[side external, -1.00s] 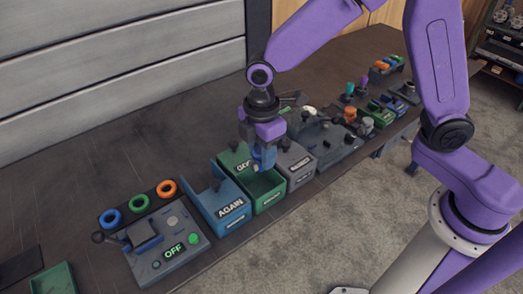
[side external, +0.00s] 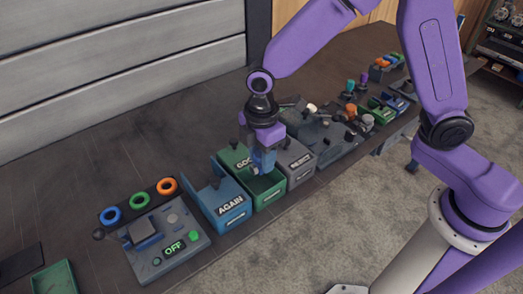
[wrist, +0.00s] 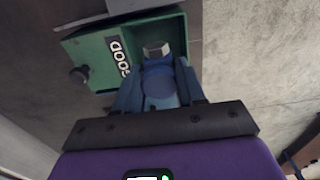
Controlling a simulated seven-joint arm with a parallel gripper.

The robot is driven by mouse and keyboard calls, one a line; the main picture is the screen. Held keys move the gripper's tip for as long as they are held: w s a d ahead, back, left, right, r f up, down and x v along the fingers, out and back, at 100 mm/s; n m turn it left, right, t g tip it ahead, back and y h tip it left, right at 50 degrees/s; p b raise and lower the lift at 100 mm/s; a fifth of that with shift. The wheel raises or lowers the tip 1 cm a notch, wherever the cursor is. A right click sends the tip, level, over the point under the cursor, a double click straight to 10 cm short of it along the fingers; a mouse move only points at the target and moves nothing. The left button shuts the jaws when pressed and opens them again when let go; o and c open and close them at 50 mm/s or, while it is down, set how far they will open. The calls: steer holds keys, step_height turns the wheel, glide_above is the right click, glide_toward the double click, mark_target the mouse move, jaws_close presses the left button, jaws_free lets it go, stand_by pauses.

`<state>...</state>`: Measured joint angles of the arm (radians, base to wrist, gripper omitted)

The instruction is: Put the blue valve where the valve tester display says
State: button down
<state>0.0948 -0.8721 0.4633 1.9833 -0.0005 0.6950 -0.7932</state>
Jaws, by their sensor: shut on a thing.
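My gripper (side external: 263,162) is shut on the blue valve (wrist: 158,78), which has a silver hex end pointing away from the wrist. In the side view the valve is mostly hidden by the bluish fingers. The gripper holds it over the green bin labelled GOOD (side external: 271,198); this bin also shows in the wrist view (wrist: 90,50), behind the valve. The valve tester (side external: 165,240) stands at the left, and its display (side external: 174,250) reads OFF in green.
A blue bin labelled AGAIN (side external: 229,211) stands left of the green bin. A grey bin (side external: 300,168) stands to its right. Blue, green and orange rings (side external: 139,201) sit behind the tester. Several fixtures and small bins fill the table's far right.

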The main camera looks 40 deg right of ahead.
steer(key=shift+f, duration=1.1)
steer(key=shift+f, duration=2.85)
stand_by(0.6)
steer(key=c, duration=0.6)
jaws_free()
steer(key=shift+c, duration=0.3)
steer(key=shift+s, duration=0.15)
